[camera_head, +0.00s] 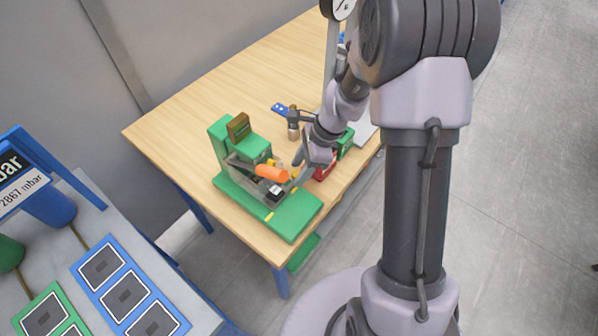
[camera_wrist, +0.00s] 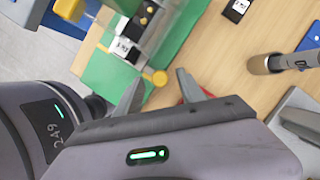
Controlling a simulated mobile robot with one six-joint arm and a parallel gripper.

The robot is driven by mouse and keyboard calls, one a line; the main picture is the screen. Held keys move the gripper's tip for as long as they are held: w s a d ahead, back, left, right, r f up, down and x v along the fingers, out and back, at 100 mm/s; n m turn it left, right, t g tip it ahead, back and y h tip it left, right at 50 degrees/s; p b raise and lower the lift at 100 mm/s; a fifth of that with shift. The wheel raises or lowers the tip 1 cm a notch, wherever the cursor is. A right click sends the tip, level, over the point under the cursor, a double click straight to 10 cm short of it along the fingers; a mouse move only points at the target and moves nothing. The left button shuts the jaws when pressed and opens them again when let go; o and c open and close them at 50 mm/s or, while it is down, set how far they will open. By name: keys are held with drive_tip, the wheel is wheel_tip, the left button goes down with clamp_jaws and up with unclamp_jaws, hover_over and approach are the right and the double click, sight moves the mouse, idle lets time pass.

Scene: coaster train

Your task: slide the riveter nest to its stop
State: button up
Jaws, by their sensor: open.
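The green riveter (camera_head: 293,222) stands on the wooden table's near corner, with an orange handle (camera_head: 271,173). Its nest (camera_head: 276,190), carrying a small black-and-white part, sits low above the green base; in the wrist view the nest (camera_wrist: 128,50) lies beyond my fingers. Whether a finger touches the knob I cannot tell.
A hammer-like tool (camera_head: 293,128) lies behind on the wooden table (camera_head: 190,110). A red object (camera_head: 325,170) and a green box (camera_head: 345,145) are close to my gripper's right. A grey bench with framed panels (camera_head: 126,297) stands at the left. The table's back left is clear.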

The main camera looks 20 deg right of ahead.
drive_tip(key=shift+a+f, duration=0.1)
drive_tip(key=shift+f, duration=0.15)
clamp_jaws()
idle(1.3)
